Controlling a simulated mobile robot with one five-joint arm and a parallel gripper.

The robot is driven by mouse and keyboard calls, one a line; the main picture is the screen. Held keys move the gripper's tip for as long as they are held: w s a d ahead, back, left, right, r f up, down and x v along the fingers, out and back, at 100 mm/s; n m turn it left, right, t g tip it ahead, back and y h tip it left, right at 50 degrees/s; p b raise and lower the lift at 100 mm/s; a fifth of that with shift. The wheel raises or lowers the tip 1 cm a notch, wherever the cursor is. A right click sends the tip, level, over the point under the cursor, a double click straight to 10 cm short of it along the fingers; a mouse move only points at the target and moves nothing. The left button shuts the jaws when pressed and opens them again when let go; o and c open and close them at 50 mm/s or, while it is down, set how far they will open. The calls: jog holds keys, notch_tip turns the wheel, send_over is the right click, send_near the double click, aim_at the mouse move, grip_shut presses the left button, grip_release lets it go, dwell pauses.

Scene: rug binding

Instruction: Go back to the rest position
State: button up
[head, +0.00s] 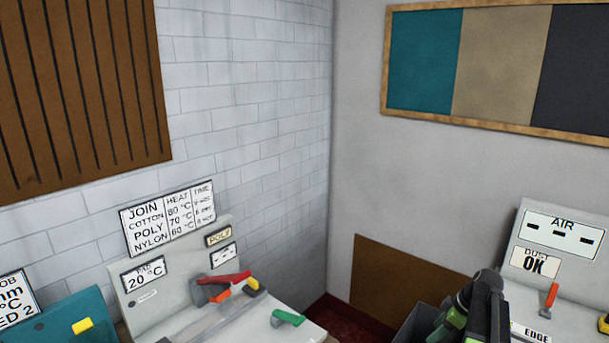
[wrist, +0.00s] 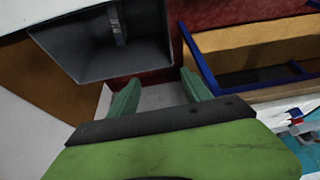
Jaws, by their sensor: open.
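My gripper (wrist: 160,93) shows in the wrist view with its two green fingers apart and nothing between them. Bare grey surface and a strip of red floor lie beyond the fingers.
A grey bin (wrist: 75,55) lies ahead of the fingers, with a small grey item inside. A blue-edged wooden tray (wrist: 190,48) is to the right. A join machine (head: 150,296) with red and green handles and an air panel (head: 513,290) flank the corner.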

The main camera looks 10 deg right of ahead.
jog(key=w+a+n+g, duration=0.1)
jog(key=w+a+n, duration=0.15)
jog(key=a, duration=0.95)
jog(key=w+a+n+g, duration=0.1)
jog(key=w+a, duration=0.2)
jog(key=a, duration=0.9)
jog(key=s+a+m+h, duration=0.1)
jog(key=s+a+m, duration=0.3)
jog(key=a+m, duration=0.2)
jog(key=s+a+f+m+g+h, duration=0.1)
jog(key=s+a+m, duration=0.2)
jog(key=a+m, duration=0.2)
jog(key=shift+s+a+f+m+h, duration=0.3)
jog(key=shift+s+a+m+h, duration=0.1)
jog(key=shift+a, duration=0.4)
